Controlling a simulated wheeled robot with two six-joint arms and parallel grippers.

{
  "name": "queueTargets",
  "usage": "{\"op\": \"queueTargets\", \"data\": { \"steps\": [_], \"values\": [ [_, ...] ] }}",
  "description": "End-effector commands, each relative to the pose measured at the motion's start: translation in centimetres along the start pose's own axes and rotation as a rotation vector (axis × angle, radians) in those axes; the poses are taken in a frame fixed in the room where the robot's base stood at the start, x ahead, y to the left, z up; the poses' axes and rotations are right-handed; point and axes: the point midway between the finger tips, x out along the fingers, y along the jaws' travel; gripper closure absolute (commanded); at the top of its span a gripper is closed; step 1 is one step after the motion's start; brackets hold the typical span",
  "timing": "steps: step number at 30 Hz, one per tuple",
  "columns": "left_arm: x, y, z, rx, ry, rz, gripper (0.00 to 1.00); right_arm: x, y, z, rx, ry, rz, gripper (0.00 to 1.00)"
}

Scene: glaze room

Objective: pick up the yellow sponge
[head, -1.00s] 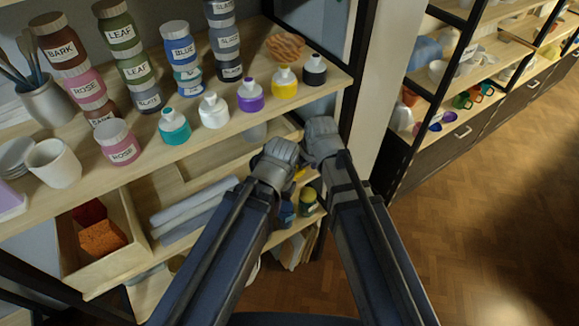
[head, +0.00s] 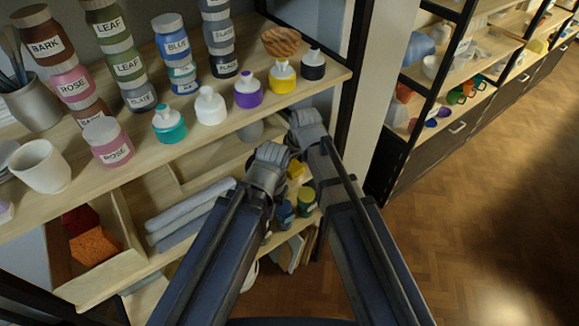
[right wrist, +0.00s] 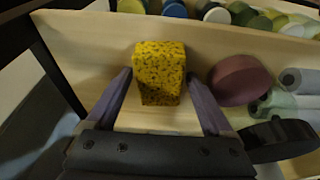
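The yellow sponge (right wrist: 160,72), speckled dark, sits in a pale wooden bin in the right wrist view. My right gripper (right wrist: 160,85) is open, with one finger on each side of the sponge in the picture. Gaps show between fingers and sponge, and I cannot tell whether the tips reach down around it. In the head view a small yellow patch (head: 296,169), apparently the sponge, shows between my arms. My right gripper (head: 308,125) is over the lower shelf there, its fingers hidden. My left gripper (head: 267,168) is beside it, its fingers also hidden.
A dark red rounded thing (right wrist: 240,80) lies close right of the sponge, with rolled cloths (right wrist: 275,102) beyond. The upper shelf (head: 217,140) holds jars and bottles, including a yellow bottle (head: 283,77), near my wrists. Open floor (head: 470,220) lies right.

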Motion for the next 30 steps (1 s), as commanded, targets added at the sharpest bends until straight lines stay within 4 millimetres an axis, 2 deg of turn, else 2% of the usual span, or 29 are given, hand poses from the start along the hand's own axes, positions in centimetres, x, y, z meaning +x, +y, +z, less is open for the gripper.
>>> {"op": "queueTargets", "data": {
  "steps": [2, 18, 30],
  "values": [
    [0.0, 0.0, 0.0, 0.0, 0.0, 0.0, 1.0, 0.0, 0.0, 0.0, 0.0, 0.0, 0.0, 0.24],
    [0.01, 0.0, 0.0, 0.0, 0.0, 0.0, 1.0, 0.01, 0.0, 0.0, 0.0, 0.0, 0.0, 0.82],
    [-0.29, -0.03, 0.02, 0.0, 0.0, 0.0, 1.0, -0.28, 0.0, -0.08, 0.0, 0.0, 0.0, 0.83]
  ]
}}
